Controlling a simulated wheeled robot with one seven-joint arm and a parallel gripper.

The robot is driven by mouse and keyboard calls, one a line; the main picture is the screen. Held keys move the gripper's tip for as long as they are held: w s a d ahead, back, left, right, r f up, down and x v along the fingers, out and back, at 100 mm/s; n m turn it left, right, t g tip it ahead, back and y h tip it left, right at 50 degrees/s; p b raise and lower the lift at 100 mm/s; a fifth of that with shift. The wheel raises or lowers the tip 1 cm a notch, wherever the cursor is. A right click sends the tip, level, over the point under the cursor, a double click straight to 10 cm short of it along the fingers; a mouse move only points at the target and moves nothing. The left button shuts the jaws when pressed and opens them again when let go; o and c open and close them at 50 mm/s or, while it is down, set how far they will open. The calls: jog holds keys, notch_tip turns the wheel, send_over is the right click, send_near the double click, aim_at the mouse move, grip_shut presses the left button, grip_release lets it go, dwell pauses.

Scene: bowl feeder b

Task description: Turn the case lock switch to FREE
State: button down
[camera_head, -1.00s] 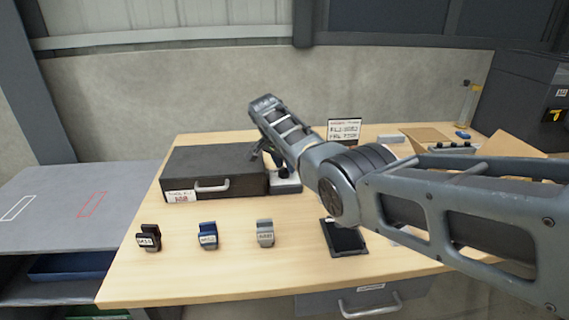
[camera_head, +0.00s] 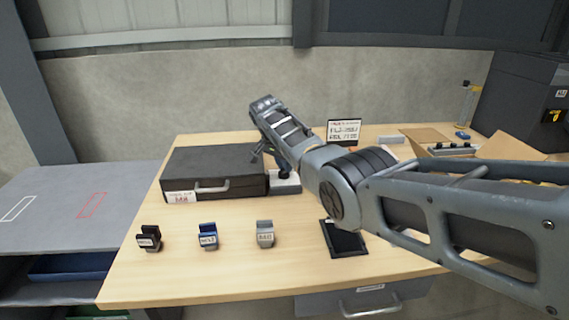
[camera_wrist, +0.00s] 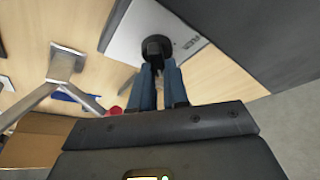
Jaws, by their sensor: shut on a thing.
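The case lock switch is a black round knob (camera_wrist: 156,43) on a pale plate (camera_wrist: 126,32) with dark lettering, which is only partly legible. My gripper (camera_wrist: 158,68) has its two blue fingers closed on the knob's raised grip in the wrist view. In the head view a small pale box (camera_head: 286,185) stands at the right end of the black case (camera_head: 215,165). My arm hides most of the knob and fingers there. The case is closed, with a handle and a white label with red text on its front.
Three small labelled clips, black (camera_head: 149,238), blue (camera_head: 208,236) and grey (camera_head: 265,234), stand along the table front. A black tray (camera_head: 345,240) lies under my arm. A sign (camera_head: 344,132) and an open cardboard box (camera_head: 425,137) are behind and right.

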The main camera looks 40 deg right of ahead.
jog(key=n+p, duration=0.1)
jog(key=n, duration=0.1)
jog(key=n+t+p, duration=0.1)
jog(key=n, duration=0.1)
jog(key=shift+r+t+y+p, duration=0.1)
jog(key=shift+t+y+p, duration=0.2)
jog(key=shift+p, duration=0.1)
jog(key=n+t+y+p, duration=0.1)
jog(key=n, duration=0.3)
jog(key=shift+w+n, duration=0.1)
jog(key=shift+n, duration=0.3)
jog(key=n+t+y, duration=0.1)
jog(key=n+y, duration=0.1)
jog(key=n, duration=0.2)
jog(key=shift+a+n, duration=0.1)
jog(key=shift+n, duration=0.2)
jog(key=shift+a+n+y+b, duration=0.1)
jog(key=shift+n+y+b, duration=0.85)
jog(key=shift+n, duration=1.05)
jog(key=c, duration=1.1)
grip_release()
jog(key=shift+v, duration=3.8)
jog(key=shift+w, duration=0.1)
